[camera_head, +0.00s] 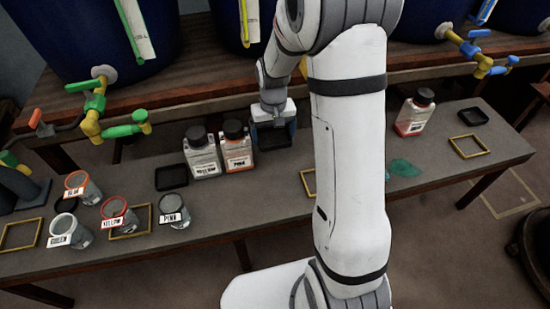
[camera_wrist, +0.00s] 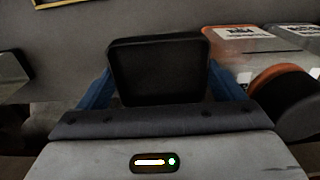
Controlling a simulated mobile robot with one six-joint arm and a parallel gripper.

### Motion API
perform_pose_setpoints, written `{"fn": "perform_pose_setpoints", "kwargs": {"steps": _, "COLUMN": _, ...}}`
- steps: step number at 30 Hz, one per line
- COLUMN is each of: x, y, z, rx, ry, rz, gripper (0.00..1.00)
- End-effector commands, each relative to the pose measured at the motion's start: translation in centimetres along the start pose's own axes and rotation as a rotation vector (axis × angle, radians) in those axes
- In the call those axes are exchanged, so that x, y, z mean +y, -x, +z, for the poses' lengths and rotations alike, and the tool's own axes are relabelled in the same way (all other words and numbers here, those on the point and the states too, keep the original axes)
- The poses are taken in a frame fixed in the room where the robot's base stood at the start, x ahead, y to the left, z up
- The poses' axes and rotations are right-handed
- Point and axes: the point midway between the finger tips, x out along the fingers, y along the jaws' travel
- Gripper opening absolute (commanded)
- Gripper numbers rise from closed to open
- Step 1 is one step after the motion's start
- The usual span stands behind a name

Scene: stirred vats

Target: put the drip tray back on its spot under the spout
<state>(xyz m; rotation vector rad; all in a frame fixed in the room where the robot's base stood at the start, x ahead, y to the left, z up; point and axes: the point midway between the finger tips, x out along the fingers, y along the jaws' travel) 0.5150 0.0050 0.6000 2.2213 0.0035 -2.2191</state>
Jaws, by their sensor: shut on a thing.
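My gripper (camera_head: 274,128) is at the back of the bench, under the middle vat. In the wrist view its blue fingers (camera_wrist: 160,92) are shut on a black square drip tray (camera_wrist: 158,70). The held tray also shows in the head view (camera_head: 275,138), just right of two bottles; whether it touches the bench I cannot tell. Two other black trays lie on the bench, one left of the bottles (camera_head: 172,177) and one at the far right (camera_head: 473,117). The middle spout is mostly hidden by my arm.
Another bottle (camera_head: 414,115) stands right. Several labelled cups (camera_head: 118,214) are front left.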

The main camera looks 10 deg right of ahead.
Motion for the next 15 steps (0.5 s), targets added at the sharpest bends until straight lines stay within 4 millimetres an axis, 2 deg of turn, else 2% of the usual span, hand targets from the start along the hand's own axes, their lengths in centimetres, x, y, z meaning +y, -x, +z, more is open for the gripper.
{"fn": "perform_pose_setpoints", "kwargs": {"steps": 1, "x": 0.0, "y": -1.4, "z": 0.1, "rx": -0.004, "ry": 0.000, "rz": 0.000, "gripper": 0.66}}
{"fn": "perform_pose_setpoints", "kwargs": {"steps": 4, "x": 0.0, "y": -3.5, "z": 0.1, "rx": -0.004, "ry": 0.000, "rz": 0.000, "gripper": 0.66}}
{"fn": "perform_pose_setpoints", "kwargs": {"steps": 11, "x": 0.1, "y": -5.8, "z": 0.1, "rx": -0.002, "ry": -0.001, "rz": 0.000, "gripper": 0.66}}
{"fn": "perform_pose_setpoints", "kwargs": {"steps": 15, "x": 0.1, "y": -8.0, "z": 0.1, "rx": -0.003, "ry": -0.001, "rz": 0.000, "gripper": 0.66}}
